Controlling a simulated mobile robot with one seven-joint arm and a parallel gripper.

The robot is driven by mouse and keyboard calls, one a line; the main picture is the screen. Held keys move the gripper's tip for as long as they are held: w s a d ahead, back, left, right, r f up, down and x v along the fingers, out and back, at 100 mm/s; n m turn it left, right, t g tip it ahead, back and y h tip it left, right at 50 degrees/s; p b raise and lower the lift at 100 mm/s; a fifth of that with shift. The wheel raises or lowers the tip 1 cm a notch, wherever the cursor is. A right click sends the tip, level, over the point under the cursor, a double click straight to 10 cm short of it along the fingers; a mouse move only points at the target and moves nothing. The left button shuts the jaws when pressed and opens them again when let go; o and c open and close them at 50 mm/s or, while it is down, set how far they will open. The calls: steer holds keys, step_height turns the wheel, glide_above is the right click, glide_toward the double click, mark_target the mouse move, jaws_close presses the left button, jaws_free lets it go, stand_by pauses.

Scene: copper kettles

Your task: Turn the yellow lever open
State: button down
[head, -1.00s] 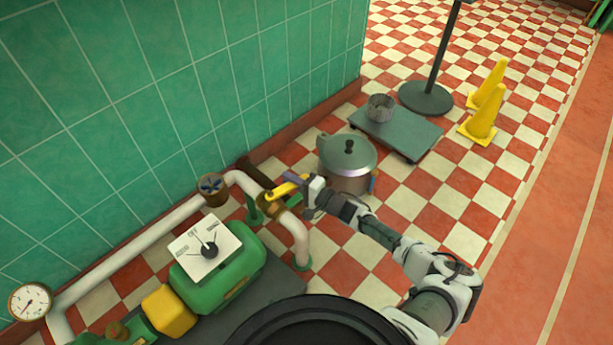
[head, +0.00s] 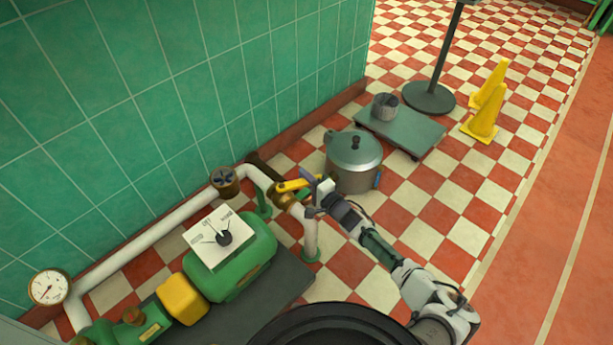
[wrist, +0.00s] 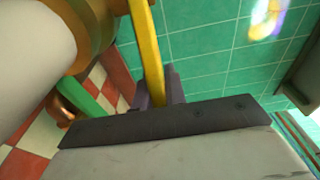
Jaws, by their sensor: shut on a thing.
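The yellow lever (head: 292,185) sits on a brass valve (head: 283,198) on the white pipe, and points right toward my gripper. My gripper (head: 310,182) is shut on the lever's outer end. In the wrist view the yellow lever (wrist: 147,50) runs down between the dark fingers of my gripper (wrist: 158,90). The brass valve body (wrist: 92,30) shows to its left. The fingertips are partly hidden by the gripper's own body.
A lidded metal pot (head: 354,165) stands just right of my gripper. Yellow cones (head: 484,118) and a grey platform (head: 400,132) stand farther back.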

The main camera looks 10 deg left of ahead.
stand_by(0.3)
steer(key=c, duration=1.4)
jaws_free()
steer(key=shift+c, duration=0.2)
steer(key=shift+d, duration=0.1)
steer(key=p+v, duration=0.2)
steer(key=v, duration=1.1)
steer(key=shift+s+d+p, duration=0.2)
steer(key=shift+s+p, duration=0.2)
